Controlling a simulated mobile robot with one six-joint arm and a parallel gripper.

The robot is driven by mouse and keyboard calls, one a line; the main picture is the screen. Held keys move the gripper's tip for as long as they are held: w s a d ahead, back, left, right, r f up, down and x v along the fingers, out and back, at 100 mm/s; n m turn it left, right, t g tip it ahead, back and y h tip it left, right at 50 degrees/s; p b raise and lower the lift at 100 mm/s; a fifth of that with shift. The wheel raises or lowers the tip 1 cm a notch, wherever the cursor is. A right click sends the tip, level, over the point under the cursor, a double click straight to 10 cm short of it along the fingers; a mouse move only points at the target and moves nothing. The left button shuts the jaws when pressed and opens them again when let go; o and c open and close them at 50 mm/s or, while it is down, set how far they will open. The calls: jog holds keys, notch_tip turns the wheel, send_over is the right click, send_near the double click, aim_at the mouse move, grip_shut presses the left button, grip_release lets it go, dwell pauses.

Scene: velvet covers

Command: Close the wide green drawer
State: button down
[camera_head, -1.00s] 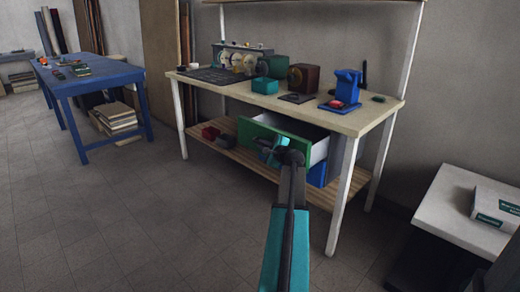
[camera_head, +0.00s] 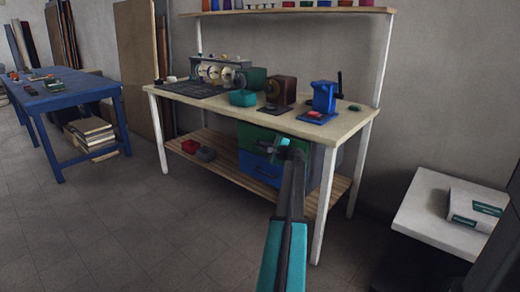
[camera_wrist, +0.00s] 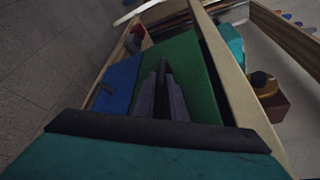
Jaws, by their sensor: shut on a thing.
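The wide green drawer (camera_head: 258,136) is under the right part of the workbench, above a blue drawer (camera_head: 262,170). Its front looks about flush with the blue one, and no open side shows. My gripper (camera_head: 282,147) is at the right part of the green front. In the wrist view my gripper's dark fingers (camera_wrist: 162,88) are together against the green drawer front (camera_wrist: 192,70), shut on its handle, which they mostly hide. The blue drawer front (camera_wrist: 120,80) lies beside it there, with a dark handle.
The workbench (camera_head: 225,103) carries a teal bin (camera_head: 243,97), a blue device (camera_head: 323,97) and other items. Its white front leg (camera_head: 325,205) stands right of my arm. Red and grey bins sit on the lower shelf (camera_head: 225,165). Floor left of my arm is clear.

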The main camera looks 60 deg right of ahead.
jog(key=shift+s+d, duration=0.35)
jog(key=shift+d, duration=0.1)
jog(key=c, duration=2.1)
grip_release()
jog(key=shift+a, duration=0.1)
jog(key=shift+v, duration=1.05)
jog(key=p+v, duration=0.2)
jog(key=v, duration=0.9)
jog(key=shift+s+a, duration=0.15)
jog(key=shift+a, duration=0.1)
